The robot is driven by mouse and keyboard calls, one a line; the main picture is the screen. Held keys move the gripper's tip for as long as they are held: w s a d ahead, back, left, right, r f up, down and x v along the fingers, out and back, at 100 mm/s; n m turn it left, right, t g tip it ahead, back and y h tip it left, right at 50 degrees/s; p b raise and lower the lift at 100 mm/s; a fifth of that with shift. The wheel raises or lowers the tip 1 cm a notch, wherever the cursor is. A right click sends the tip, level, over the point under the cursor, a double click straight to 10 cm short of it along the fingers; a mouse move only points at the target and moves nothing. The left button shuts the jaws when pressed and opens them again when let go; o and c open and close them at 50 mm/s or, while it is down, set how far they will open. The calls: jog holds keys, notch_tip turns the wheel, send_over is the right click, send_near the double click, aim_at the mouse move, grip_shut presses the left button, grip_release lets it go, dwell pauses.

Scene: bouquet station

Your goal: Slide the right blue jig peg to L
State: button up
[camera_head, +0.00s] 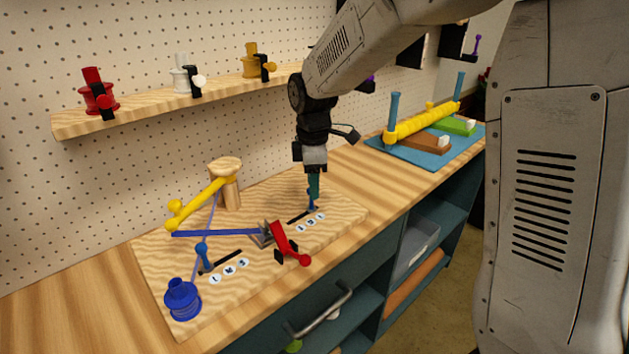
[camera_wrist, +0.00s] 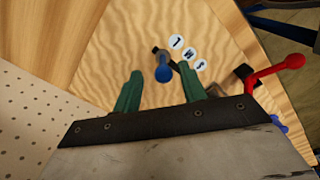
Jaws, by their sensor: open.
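My gripper (camera_head: 313,192) points down over the right part of the wooden jig board. In the wrist view its green fingers (camera_wrist: 161,70) are open, and the round top of the right blue jig peg (camera_wrist: 163,73) shows between them, apparently untouched. In the head view this peg (camera_head: 310,204) stands upright just below the fingertips, partly hidden, toward the right end of its dark slot (camera_head: 296,218). White letter discs (camera_head: 309,222) line the slot; they also show in the wrist view (camera_wrist: 188,54).
The left blue peg (camera_head: 202,254) stands in its own slot. A red lever clamp (camera_head: 290,244), blue spool (camera_head: 182,300) and yellow rod (camera_head: 199,203) are on the board (camera_head: 254,286). A blue mat (camera_head: 457,152) with a yellow roller lies at the back right.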

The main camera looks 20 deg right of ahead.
notch_tip(320, 180, up, 8)
jog(key=shift+f, duration=0.1)
dwell(0.4)
jog(key=shift+m, duration=0.7)
jog(key=s+d+m, duration=0.2)
jog(key=s+m, duration=0.5)
jog(key=s, duration=0.8)
jog(key=s+d+r+m+t, duration=0.1)
jog(key=s+d+m, duration=0.2)
jog(key=s+m, duration=0.4)
jog(key=s, duration=0.9)
jog(key=shift+d+r, duration=0.15)
jog(key=shift+d, duration=0.2)
